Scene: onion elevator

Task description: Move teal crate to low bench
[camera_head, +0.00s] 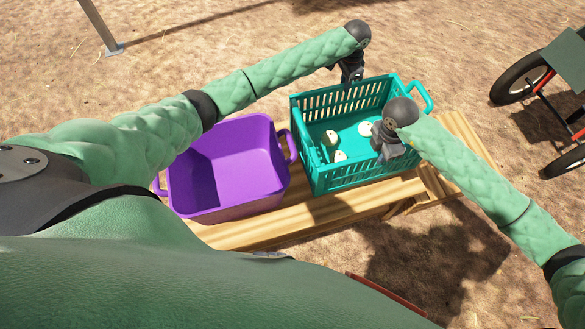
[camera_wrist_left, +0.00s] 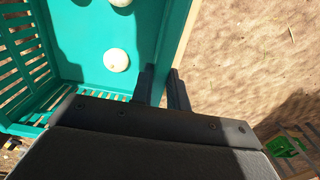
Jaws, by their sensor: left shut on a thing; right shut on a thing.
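The teal crate (camera_head: 345,178) is over the right part of a wooden bench (camera_head: 465,130), with several pale onions (camera_head: 330,138) inside. I cannot tell whether its base touches the bench. My left gripper (camera_head: 351,76) is at the crate's far wall. In the left wrist view its fingers (camera_wrist_left: 165,88) straddle the teal wall (camera_wrist_left: 155,20), shut on it, with onions (camera_wrist_left: 117,60) visible inside. My right gripper (camera_head: 386,153) is shut on the crate's near wall; its fingertips are partly hidden by the hand.
A purple tub (camera_head: 230,165) stands on the bench just left of the crate. A wheeled cart (camera_head: 545,85) stands at the right. A metal post (camera_head: 103,30) stands at the upper left. Bare dirt ground surrounds the bench. A green object (camera_wrist_left: 285,147) shows low in the left wrist view.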

